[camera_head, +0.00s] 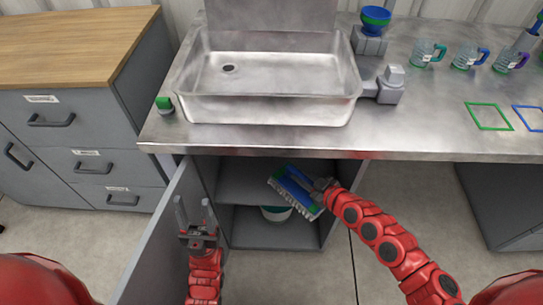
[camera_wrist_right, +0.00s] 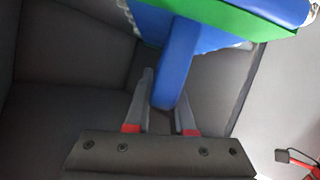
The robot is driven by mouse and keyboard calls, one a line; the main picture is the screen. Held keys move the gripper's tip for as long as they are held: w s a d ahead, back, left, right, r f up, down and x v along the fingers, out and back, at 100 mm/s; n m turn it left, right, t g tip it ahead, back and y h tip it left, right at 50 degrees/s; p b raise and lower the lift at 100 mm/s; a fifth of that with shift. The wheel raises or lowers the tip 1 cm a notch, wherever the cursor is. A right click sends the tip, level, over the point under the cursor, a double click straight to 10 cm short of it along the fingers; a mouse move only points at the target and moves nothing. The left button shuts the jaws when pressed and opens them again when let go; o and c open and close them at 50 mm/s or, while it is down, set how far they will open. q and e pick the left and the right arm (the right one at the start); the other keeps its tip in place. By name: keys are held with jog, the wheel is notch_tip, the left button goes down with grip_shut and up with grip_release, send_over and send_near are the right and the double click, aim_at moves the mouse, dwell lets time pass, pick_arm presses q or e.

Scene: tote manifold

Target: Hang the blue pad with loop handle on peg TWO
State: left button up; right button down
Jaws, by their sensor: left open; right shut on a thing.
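The blue pad (camera_head: 292,187) has a green edge and a white fringe. It is tilted in front of the open cabinet under the sink. My right gripper (camera_head: 318,187) is shut on its blue loop handle (camera_wrist_right: 176,65), which sits between the fingers in the right wrist view. My left gripper (camera_head: 192,207) is open and empty, pointing up beside the open cabinet door, left of the pad. I cannot make out peg TWO or any peg label in either view; the cabinet's inside is dark and partly hidden by the pad and my right arm.
The cabinet (camera_head: 240,185) has a middle shelf, with a white and teal bucket (camera_head: 275,213) low inside. Its door (camera_head: 165,235) stands open at the left. The counter edge (camera_head: 300,147) runs above, with the sink (camera_head: 270,108) on top. Grey drawers (camera_head: 85,130) stand left.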

jog(key=b+x, duration=0.2)
jog(key=x, duration=0.2)
jog(key=w+d+b+x, duration=0.1)
jog(key=b+x, duration=0.2)
jog(key=x, duration=0.2)
jog(key=b+x, duration=0.2)
jog(key=x, duration=0.3)
jog(key=shift+w+b, duration=0.3)
jog(key=shift+w, duration=0.05)
jog(key=shift+r, duration=0.2)
jog(key=c, duration=0.8)
grip_release()
jog(key=shift+f, duration=0.1)
jog(key=shift+o, duration=0.2)
